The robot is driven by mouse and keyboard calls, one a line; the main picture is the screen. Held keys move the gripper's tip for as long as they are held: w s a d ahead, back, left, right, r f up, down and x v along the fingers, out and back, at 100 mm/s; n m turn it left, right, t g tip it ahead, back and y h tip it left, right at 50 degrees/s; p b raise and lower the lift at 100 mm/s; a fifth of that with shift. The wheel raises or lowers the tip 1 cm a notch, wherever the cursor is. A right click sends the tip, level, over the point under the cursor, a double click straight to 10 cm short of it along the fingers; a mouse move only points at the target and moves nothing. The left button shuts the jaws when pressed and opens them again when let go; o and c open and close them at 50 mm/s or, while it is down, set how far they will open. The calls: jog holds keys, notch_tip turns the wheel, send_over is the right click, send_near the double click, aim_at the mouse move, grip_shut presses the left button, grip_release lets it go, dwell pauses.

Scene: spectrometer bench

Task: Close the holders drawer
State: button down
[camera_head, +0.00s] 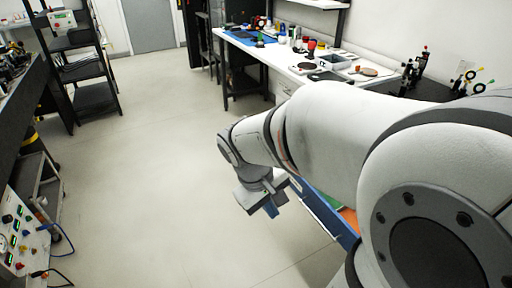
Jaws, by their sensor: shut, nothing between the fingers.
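The drawer (326,214) shows low at the right of centre as a blue edge, partly behind my arm. It stands open, with green and orange things showing inside. I cannot tell whether this is the holders drawer, as no label shows, and most of it is hidden by my arm. My gripper (268,209) points down just left of the drawer's visible edge. It is shut and empty. I cannot tell whether it touches the drawer.
A white bench (280,55) with tools and a blue mat runs along the back right. Black shelving (95,98) stands at the back left. A cart (40,180) and an instrument panel (22,235) line the left edge. The pale floor between is clear.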

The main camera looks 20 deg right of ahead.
jog(key=w+d+f+n+g+h+b, duration=0.3)
jog(key=d+f+h+b, duration=0.15)
jog(key=d+f, duration=0.4)
jog(key=n+t+h+b, duration=0.5)
jog(key=n+h+b, duration=0.55)
jog(key=n, duration=0.35)
send_near(319, 199)
jog(key=d, duration=0.3)
jog(key=d+b, duration=0.1)
jog(key=d, duration=0.2)
jog(key=shift+w+d+r+b, duration=0.1)
jog(key=shift+w+r+b, duration=0.1)
jog(key=shift+b, duration=0.1)
jog(key=shift+d, duration=0.35)
jog(key=shift+w, duration=0.15)
